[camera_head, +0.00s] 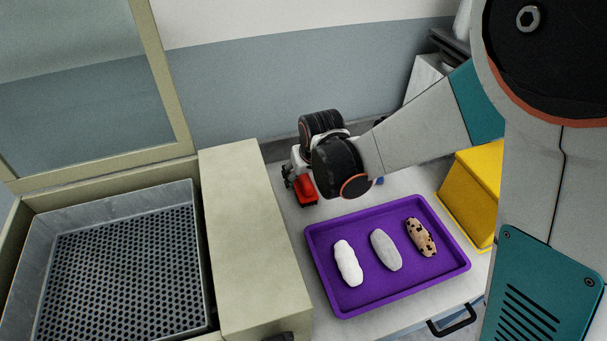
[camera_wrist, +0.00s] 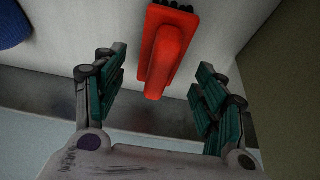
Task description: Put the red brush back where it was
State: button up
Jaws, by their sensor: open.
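The red brush (camera_head: 307,193) stands on the pale worktop, behind the purple tray and beside the cream machine housing. In the wrist view the red brush (camera_wrist: 167,48) shows its red back and handle, with dark bristles at the top edge. My gripper (camera_wrist: 160,85) is open, with one finger to each side of the brush handle and a gap on both sides. In the head view my gripper (camera_head: 292,180) is mostly hidden behind my wrist, close to the brush. I cannot tell whether any finger touches it.
The purple tray (camera_head: 313,253) holds a white, a grey and a speckled roll. A yellow box (camera_head: 473,190) stands at the right. The cream machine (camera_head: 240,240) with a perforated bin (camera_head: 120,270) is at the left. A blue item (camera_wrist: 12,25) shows in the wrist view.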

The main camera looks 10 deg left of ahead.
jog(key=p+v, duration=0.4)
jog(key=v, duration=0.4)
jog(key=shift+r+p, duration=0.35)
